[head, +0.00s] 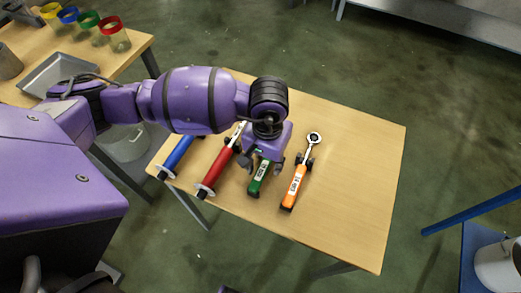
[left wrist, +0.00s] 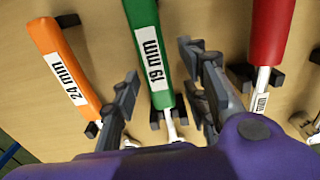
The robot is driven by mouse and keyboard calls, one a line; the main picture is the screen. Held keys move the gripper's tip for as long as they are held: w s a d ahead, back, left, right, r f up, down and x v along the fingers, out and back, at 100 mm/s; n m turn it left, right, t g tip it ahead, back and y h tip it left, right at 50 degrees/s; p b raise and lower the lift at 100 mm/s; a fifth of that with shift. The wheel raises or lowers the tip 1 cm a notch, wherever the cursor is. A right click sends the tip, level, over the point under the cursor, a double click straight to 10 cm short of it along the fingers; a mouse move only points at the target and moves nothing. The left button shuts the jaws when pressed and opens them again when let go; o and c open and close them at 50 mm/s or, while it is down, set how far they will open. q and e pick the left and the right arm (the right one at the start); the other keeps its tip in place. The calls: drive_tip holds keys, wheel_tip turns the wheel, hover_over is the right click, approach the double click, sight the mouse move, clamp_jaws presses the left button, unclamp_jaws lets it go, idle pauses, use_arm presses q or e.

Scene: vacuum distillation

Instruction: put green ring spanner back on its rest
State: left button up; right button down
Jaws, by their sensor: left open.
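The green ring spanner, marked 19 mm, has its handle (head: 259,178) showing below my left gripper in the head view. In the left wrist view its handle (left wrist: 143,25) runs down to a metal shaft, which lies between the black posts of a rest (left wrist: 155,120). Its ring end is hidden. My left gripper (head: 265,163) is open above it. In the left wrist view my left gripper's fingers (left wrist: 158,60) stand one on each side of the spanner, apart from it. My right gripper is not in view.
An orange 24 mm spanner (head: 295,188) lies to the right on the wooden table (head: 350,160). A red spanner (head: 218,168) and a blue one (head: 180,152) lie to the left. The table's right part is clear. A side table holds a grey tray (head: 58,72).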

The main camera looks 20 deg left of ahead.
use_arm(q)
wheel_tip(320, 180, up, 12)
idle(0.6)
